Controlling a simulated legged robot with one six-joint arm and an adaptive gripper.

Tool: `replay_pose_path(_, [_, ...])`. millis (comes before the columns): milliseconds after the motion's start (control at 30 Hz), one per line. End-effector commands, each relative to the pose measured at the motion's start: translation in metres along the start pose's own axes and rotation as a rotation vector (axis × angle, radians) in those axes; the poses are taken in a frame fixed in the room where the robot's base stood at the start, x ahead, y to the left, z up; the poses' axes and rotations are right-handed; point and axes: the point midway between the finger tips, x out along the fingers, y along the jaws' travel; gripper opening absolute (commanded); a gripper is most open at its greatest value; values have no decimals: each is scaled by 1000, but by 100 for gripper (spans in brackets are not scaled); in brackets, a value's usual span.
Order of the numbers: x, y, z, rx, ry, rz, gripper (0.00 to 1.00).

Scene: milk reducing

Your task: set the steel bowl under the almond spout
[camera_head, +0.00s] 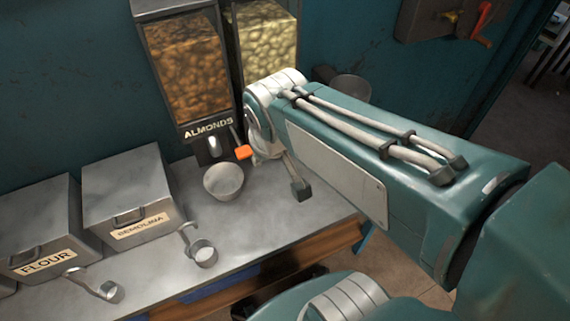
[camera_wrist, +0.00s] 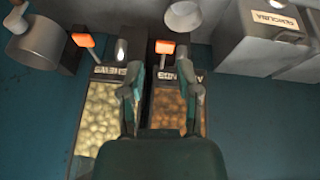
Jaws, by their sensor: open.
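The steel bowl (camera_head: 223,182) stands upright on the counter, below and slightly in front of the almond spout (camera_head: 213,147). The bowl also shows at the top of the wrist view (camera_wrist: 182,15), in line with that spout (camera_wrist: 182,54). The almond dispenser (camera_head: 190,75) is filled with brown nuts and has an orange lever (camera_head: 243,152). My gripper (camera_wrist: 162,92) is open and empty, with its fingers apart in front of the dispensers in the wrist view. In the head view it is right of the bowl, apart from it and partly hidden by my arm.
A second dispenser (camera_head: 265,45) with pale contents stands right of the almonds. A grey pot (camera_head: 351,88) is partly behind my arm. Flour (camera_head: 40,225) and semolina (camera_head: 125,190) bins stand at left, with metal scoops before them. The counter (camera_head: 265,225) in front of the bowl is clear.

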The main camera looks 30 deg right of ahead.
Motion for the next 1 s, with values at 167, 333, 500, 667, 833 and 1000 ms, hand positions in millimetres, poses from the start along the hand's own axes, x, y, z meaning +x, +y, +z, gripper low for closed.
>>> replay_pose_path(167, [-30,5,34,100,64,-23,43])
replay_pose_path(333, [-39,4,50,142,88,-38,43])
replay_pose_path(500, [-40,4,51,146,89,-40,43])
replay_pose_path(667, [-40,4,51,145,89,-40,43])
replay_pose_path(833, [-40,4,51,145,89,-39,43])
replay_pose_path(1000, [-40,4,51,144,89,-39,43])
